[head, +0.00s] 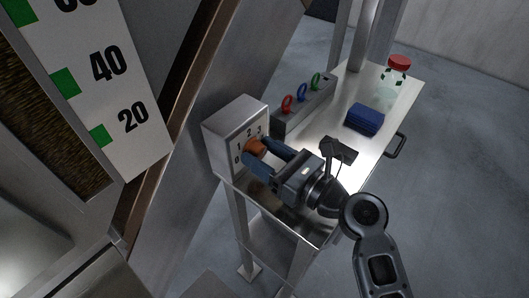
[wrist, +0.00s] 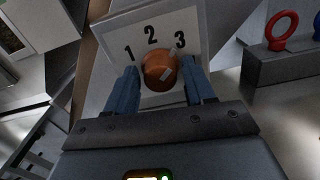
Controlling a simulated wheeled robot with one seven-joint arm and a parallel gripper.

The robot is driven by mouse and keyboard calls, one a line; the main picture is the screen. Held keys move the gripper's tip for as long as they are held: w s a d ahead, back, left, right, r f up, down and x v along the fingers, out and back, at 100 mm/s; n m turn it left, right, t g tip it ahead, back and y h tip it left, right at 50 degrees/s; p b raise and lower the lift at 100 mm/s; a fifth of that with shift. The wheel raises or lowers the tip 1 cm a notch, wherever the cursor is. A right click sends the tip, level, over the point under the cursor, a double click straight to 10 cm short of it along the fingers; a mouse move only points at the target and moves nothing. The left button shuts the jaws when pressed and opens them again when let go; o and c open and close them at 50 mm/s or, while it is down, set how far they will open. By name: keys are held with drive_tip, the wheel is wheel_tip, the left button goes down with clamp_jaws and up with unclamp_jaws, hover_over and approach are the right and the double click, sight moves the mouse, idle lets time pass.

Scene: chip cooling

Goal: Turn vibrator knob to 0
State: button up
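The orange vibrator knob (head: 256,146) sits on the front panel of a grey control box (head: 222,128), which is marked 0, 1, 2 and 3. The 0 shows in the head view but not in the wrist view. My gripper (head: 256,152) has its two blue fingers on either side of the knob. In the wrist view the fingers (wrist: 160,80) lie close against both sides, with no clear gap.
A grey block (head: 305,103) with red, blue and green rings stands behind the box. A blue folded stack (head: 364,118) and a red-capped jar (head: 397,72) are on the metal cart (head: 347,98). A level gauge (head: 98,80) is at left.

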drive_tip(key=c, duration=0.8)
